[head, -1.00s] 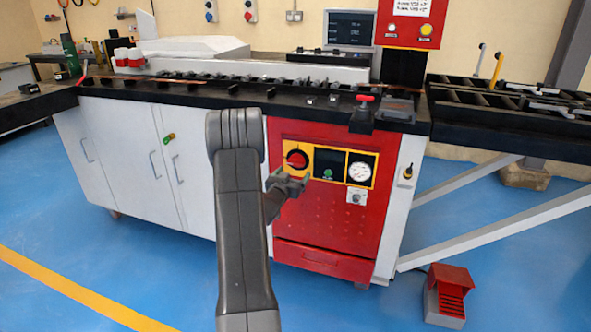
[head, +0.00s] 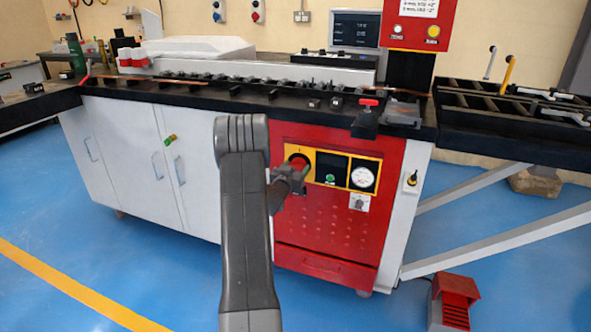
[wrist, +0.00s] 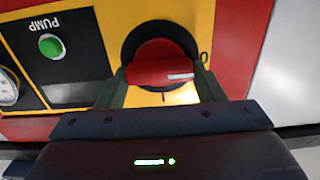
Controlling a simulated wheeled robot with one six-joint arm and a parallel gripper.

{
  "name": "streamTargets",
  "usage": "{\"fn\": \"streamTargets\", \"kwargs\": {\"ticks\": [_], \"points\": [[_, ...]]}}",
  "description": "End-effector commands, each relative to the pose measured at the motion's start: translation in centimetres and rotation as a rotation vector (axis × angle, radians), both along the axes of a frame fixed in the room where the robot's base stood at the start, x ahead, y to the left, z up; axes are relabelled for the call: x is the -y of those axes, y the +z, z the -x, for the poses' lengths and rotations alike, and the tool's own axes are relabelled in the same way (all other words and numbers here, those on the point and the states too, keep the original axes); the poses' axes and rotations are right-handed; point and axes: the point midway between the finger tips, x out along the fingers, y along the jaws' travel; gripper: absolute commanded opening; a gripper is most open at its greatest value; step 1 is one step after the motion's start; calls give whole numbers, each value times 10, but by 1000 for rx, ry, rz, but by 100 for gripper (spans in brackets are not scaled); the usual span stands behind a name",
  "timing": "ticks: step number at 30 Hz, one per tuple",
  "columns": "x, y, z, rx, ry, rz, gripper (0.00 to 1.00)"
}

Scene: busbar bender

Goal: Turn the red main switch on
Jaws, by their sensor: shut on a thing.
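The red main switch (wrist: 160,71) is a round red knob with a grip bar on a black disc, set in a yellow plate. In the wrist view the bar lies across the picture with a white mark on it. My gripper (wrist: 162,88) has a finger at each end of the bar and is shut on it. In the head view my gripper (head: 297,172) is at the switch (head: 299,160) on the red panel and covers its lower part. The black disc's upper edge shows above the knob.
The panel also holds a green pump button (wrist: 51,46) and a gauge (head: 363,176) right of the switch in the head view. A smaller knob (head: 359,202) sits below the gauge. A red foot pedal (head: 455,299) stands on the blue floor at right.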

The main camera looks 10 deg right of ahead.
Motion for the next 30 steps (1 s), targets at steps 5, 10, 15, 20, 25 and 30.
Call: {"fn": "streamTargets", "kwargs": {"ticks": [5,10,15,20,25,30], "points": [[0,-1,0,10,0,-15,39],[0,-4,0,44,0,-65,39],[1,-5,0,110,-1,-160,39],[2,-6,1,190,-1,-278,39],[2,-6,1,282,0,-412,39],[3,-6,1,373,0,-546,39]]}}
